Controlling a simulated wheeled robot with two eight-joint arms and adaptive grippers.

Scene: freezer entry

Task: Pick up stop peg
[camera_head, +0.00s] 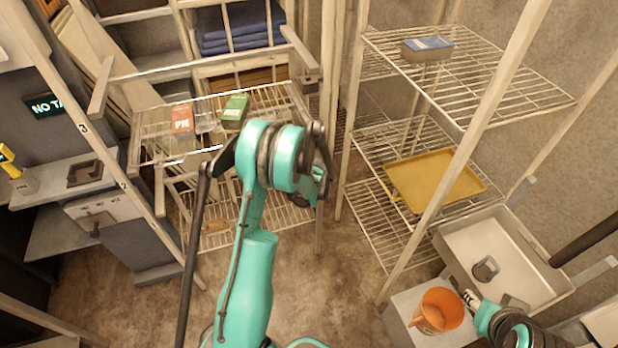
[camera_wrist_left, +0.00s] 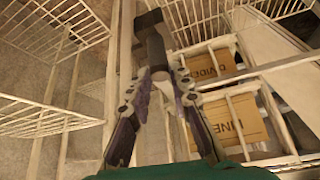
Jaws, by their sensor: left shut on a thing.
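In the left wrist view, my left gripper (camera_wrist_left: 160,85) is shut on a dark, rod-like piece (camera_wrist_left: 155,48) that looks like the stop peg. The piece reaches up past the fingertips, close to a pale upright post. In the head view, my left arm largely hides its gripper, and only a small part shows beside the post of the left wire rack. I cannot make out the peg there. My right gripper (camera_head: 472,298) is at the lower right, close to an orange bucket. Its finger opening is too small to judge.
The left wire rack (camera_head: 270,100) carries a red box (camera_head: 182,118) and a green box (camera_head: 235,110). The right wire rack (camera_head: 450,75) holds a blue-topped box (camera_head: 427,47) and a yellow tray (camera_head: 435,178). The orange bucket (camera_head: 440,308) stands beside a grey basin (camera_head: 500,255).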

